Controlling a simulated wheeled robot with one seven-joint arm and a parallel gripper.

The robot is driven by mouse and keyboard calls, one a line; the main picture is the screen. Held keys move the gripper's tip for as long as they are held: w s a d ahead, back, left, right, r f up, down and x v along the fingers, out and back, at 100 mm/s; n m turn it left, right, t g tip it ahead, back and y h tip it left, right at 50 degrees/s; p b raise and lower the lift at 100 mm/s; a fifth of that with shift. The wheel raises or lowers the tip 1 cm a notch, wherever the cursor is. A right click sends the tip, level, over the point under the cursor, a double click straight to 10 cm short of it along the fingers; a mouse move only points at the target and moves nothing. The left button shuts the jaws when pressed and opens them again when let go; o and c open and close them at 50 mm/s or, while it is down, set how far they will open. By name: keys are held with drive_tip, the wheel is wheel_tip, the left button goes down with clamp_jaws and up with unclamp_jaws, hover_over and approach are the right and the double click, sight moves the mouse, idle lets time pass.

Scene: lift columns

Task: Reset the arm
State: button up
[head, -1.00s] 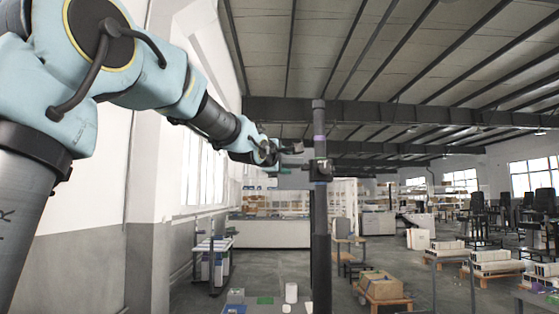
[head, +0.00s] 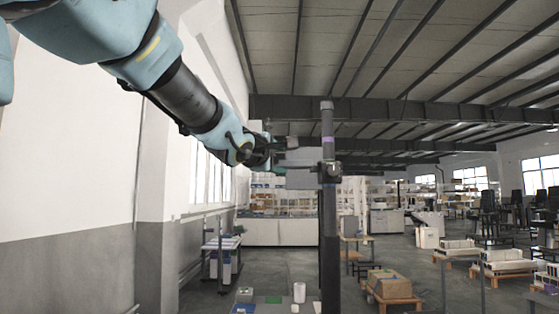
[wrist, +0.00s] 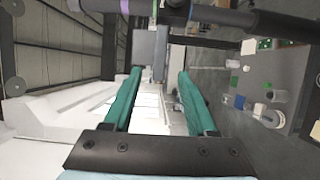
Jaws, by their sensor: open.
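My arm reaches in from the upper left of the head view. My gripper (head: 287,155) is at its end, just left of the dark upright lift column (head: 328,230). The column has a purple band (head: 328,140) and a dark carriage (head: 328,173) near gripper height. In the wrist view the green fingers of my gripper (wrist: 160,75) are spread apart. A grey block (wrist: 150,45) shows beyond and between the fingertips, near the column (wrist: 250,18), which runs across the top. I cannot tell whether the fingers touch the block.
A table top (wrist: 285,70) with small items stands low by the column; a white cylinder (head: 299,292) is on it. A white wall (head: 70,170) runs close along the left. A wooden crate (head: 390,287) is on the floor at right. Open floor lies between.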

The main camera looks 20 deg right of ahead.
drive_tip(key=w+a+f+m+g+y, duration=0.1)
drive_tip(key=w+a+f+m+y, duration=0.3)
drive_tip(key=a+f, duration=0.75)
drive_tip(key=w+a+f+n+g+y, duration=0.15)
drive_tip(key=a+f+y, duration=0.35)
drive_tip(key=a+f, duration=0.7)
drive_tip(key=s+a+f+m+g+y, duration=0.1)
drive_tip(key=s+a+f+m+g, duration=0.1)
drive_tip(key=s+a+f, duration=0.2)
drive_tip(key=s+a+f+m+g+y, duration=0.1)
drive_tip(key=s+a+f+m+g, duration=0.2)
drive_tip(key=s+f, duration=0.4)
drive_tip(key=s+a+f+m+g+y, duration=0.2)
drive_tip(key=s+a+f, duration=0.4)
drive_tip(key=f, duration=0.6)
drive_tip(key=shift+s+g, duration=0.15)
drive_tip(key=shift+g, duration=0.4)
drive_tip(key=shift+o, duration=0.2)
